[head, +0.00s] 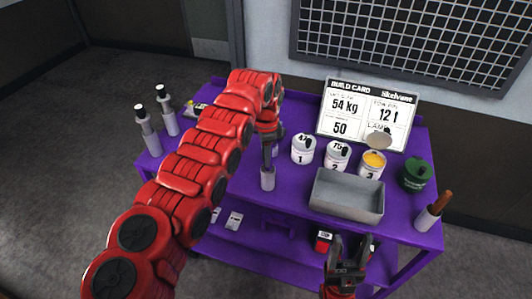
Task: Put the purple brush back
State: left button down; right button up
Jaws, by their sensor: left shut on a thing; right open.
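My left gripper (269,138) is above the purple table, shut on what looks like the brush. Only a short, dark, narrow part (267,157) shows below the fingers, and its purple colour cannot be made out. That part lines up with a pale grey cup (268,180) on the table directly below; I cannot tell how far it reaches inside. My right gripper (345,268) is open and empty at the table's front, below the grey tray. A second brush with a brown handle (442,203) stands in a pale cup (427,219) at the right edge.
White tins (302,151) numbered 1, 2 and 3 stand behind a grey metal tray (346,196). A dark green pot (416,174) is at the right. A build card (367,113) stands at the back. Pale bottles (148,132) are at the left. Small items lie on the lower shelf.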

pick_arm(q)
jog(key=shift+f+b, duration=0.65)
jog(key=shift+f, duration=0.6)
jog(key=c, duration=0.6)
grip_release()
jog(key=shift+r, duration=0.35)
notch_tip(320, 180, up, 7)
jog(key=shift+d+r+b, duration=0.15)
jog(key=shift+b, duration=0.75)
jog(key=r+p, duration=0.3)
jog(key=r, duration=0.1)
jog(key=r+p, duration=0.4)
jog(key=shift+a+r, duration=0.2)
jog(key=shift+r, duration=0.1)
jog(key=shift+r+p, duration=0.4)
jog(key=shift+p, duration=0.1)
